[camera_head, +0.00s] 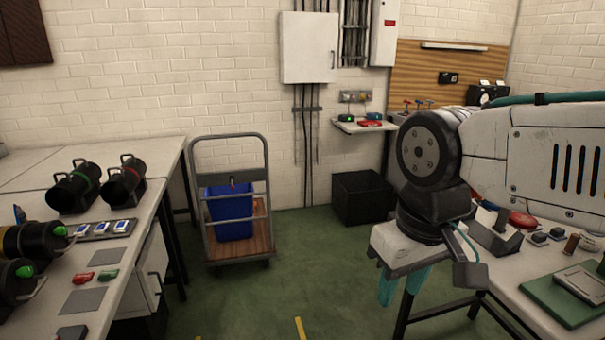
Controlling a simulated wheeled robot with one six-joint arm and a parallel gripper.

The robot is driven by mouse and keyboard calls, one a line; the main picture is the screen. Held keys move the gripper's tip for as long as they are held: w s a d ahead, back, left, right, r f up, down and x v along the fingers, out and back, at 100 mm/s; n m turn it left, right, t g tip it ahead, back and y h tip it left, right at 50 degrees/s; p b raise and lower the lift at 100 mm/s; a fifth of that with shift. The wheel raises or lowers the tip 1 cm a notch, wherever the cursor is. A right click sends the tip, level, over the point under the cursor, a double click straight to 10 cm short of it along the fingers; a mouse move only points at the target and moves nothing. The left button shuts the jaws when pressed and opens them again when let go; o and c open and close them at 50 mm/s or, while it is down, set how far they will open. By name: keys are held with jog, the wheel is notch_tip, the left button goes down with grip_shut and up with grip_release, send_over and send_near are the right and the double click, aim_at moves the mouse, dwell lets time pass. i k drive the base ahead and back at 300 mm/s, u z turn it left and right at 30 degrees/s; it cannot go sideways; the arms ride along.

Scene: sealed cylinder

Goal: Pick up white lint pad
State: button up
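I cannot clearly make out a white lint pad. A pale flat piece (583,284) lies on a green board (545,303) on the right table, but I cannot tell if it is the pad. Small white and blue items (121,226) sit in a grey tray (90,233) on the left table; they are too small to identify. My gripper (402,288) hangs pointing down, left of the right table and over the green floor. Its two teal fingers are apart, with nothing seen between them.
A trolley (266,243) carrying a blue bin (230,212) stands at the centre. A black box (362,199) sits by the wall.

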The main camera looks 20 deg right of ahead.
aim_at(538, 239)
jog(key=i, duration=2.75)
jog(key=z, duration=3.2)
jog(key=i, duration=0.5)
jog(key=z, duration=0.05)
